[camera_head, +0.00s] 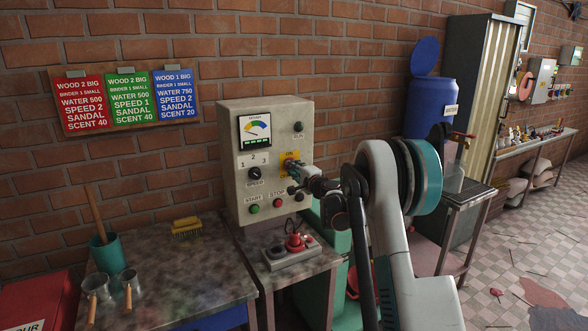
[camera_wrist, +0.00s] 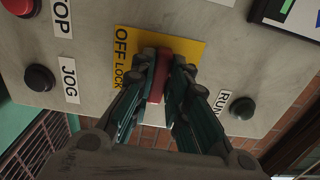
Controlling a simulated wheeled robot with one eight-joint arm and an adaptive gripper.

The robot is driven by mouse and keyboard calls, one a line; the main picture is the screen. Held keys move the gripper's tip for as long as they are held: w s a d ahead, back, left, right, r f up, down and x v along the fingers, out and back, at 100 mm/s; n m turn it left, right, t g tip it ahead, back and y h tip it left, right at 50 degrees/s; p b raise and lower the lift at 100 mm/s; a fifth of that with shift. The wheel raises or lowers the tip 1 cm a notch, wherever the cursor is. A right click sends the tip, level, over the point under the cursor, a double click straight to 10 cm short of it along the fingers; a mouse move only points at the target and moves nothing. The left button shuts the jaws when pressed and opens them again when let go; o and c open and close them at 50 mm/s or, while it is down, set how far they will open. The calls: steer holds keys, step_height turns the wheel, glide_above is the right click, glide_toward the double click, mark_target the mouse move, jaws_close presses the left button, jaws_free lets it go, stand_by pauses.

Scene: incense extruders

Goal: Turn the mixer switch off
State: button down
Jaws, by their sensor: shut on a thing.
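The mixer switch is a red handle (camera_wrist: 157,88) on a yellow plate (camera_wrist: 190,48) marked "OFF" and "LOCK" in the wrist view. My gripper (camera_wrist: 160,75) is shut on the red handle, with one finger on each side of it. The fingers hide much of the plate and the rest of its lettering. The handle itself is hardly visible there.
Near the switch are a dark RUN button (camera_wrist: 243,108), a red STOP button (camera_wrist: 20,6) and a JOG button (camera_wrist: 40,78). A teal cup (camera_head: 105,252) stands left.

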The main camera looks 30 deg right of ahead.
steer(key=shift+f+n, duration=0.1)
steer(key=shift+n, duration=0.2)
steer(key=c, duration=1.6)
jaws_free()
steer(key=shift+o, duration=0.2)
steer(key=s, duration=1.2)
steer(key=shift+d, duration=0.2)
